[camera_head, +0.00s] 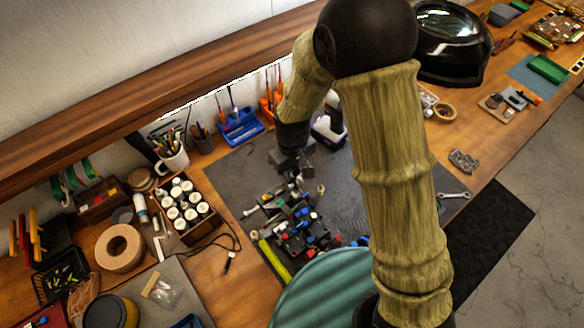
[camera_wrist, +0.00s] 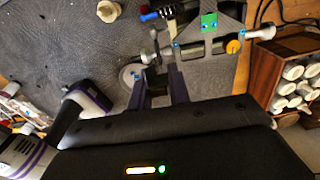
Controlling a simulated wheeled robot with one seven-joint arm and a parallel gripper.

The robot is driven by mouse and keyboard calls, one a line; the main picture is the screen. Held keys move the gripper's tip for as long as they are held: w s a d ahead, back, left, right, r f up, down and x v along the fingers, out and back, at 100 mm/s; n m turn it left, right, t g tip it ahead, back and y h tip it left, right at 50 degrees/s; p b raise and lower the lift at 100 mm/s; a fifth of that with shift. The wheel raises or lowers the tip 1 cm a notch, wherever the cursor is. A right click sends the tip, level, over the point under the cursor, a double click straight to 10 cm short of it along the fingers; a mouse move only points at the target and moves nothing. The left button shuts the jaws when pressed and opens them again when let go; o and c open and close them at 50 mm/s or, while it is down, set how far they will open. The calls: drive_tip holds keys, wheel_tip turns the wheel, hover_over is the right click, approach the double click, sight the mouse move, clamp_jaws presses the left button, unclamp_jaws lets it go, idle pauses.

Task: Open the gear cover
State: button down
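The racecar (camera_head: 305,232), an open chassis with black, red, blue and yellow parts, lies on the dark work mat in the head view. In the wrist view, part of its grey frame (camera_wrist: 214,42) shows at the upper right, with a green patch. A small pale disc-like part (camera_wrist: 145,56) lies just beyond the fingertips; I cannot tell whether it is the gear cover. My gripper (camera_head: 298,178) is over the mat, just behind the car. In the wrist view my gripper (camera_wrist: 160,76) has its two dark fingers apart, with nothing clearly held between them.
The dark mat (camera_head: 235,178) has free room behind and left of the car. A wooden box of white-capped bottles (camera_head: 186,208) stands at the left, also in the wrist view (camera_wrist: 294,80). A yellow-green stick (camera_head: 273,262) and teal round stool (camera_head: 325,290) are near the front.

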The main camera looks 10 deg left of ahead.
drive_tip(key=shift+a+r+p, duration=0.1)
drive_tip(key=shift+r+p, duration=0.05)
drive_tip(key=shift+p, duration=0.2)
drive_tip(key=shift+w+a+r+g+h+p, duration=0.15)
drive_tip(key=shift+g+h+p, duration=0.25)
drive_tip(key=shift+p, duration=0.3)
drive_tip(key=shift+w+a+g+h+p, duration=0.3)
drive_tip(key=shift+g+h+p, duration=0.3)
drive_tip(key=shift+h+p, duration=0.2)
drive_tip(key=c, duration=1.3)
unclamp_jaws()
drive_tip(key=b+v, duration=0.4)
drive_tip(key=v, duration=1.3)
drive_tip(key=shift+b, duration=0.35)
